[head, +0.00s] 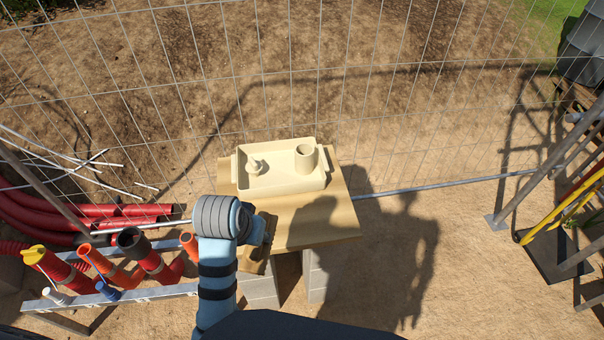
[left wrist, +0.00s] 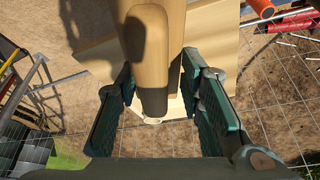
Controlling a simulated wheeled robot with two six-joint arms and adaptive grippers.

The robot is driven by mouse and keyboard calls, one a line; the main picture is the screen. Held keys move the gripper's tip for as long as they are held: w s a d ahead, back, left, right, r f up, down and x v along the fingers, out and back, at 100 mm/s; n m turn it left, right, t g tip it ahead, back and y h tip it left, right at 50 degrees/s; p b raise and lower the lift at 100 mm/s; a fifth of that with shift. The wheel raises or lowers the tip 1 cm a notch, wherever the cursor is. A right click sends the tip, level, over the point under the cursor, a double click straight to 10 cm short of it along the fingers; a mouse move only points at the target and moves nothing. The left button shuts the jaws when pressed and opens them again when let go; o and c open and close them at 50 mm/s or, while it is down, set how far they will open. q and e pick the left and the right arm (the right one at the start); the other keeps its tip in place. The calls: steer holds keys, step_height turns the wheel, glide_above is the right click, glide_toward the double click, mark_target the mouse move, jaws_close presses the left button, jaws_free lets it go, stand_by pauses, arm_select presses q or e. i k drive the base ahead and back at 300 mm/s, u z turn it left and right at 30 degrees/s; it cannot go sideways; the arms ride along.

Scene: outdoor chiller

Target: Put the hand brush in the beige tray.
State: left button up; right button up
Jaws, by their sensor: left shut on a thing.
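The beige tray (head: 282,187) lies on a wooden board. It holds a beige cup (head: 305,159) at its right and a small beige knobbed object (head: 255,167) at its left. My left gripper (head: 264,238) is over the board's front left part, in front of the tray. It is shut on the wooden hand brush (head: 252,263), whose body hangs by the board's front left edge. In the left wrist view the brush's wood (left wrist: 154,45) runs between the two green fingers (left wrist: 165,105). Its bristles cannot be made out. My right gripper is not in view.
The board (head: 325,222) rests on grey blocks (head: 260,288). A wire fence (head: 300,95) stands behind it. Red and orange pipes (head: 150,260) lie on a metal rack at the left. Metal posts and a yellow frame (head: 560,215) stand at the right.

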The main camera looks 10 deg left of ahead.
mark_target(281, 171)
steer(key=z, duration=1.45)
steer(key=i, duration=2.75)
steer(key=u, duration=3.5)
steer(key=i, duration=1.05)
steer(key=u, duration=0.05)
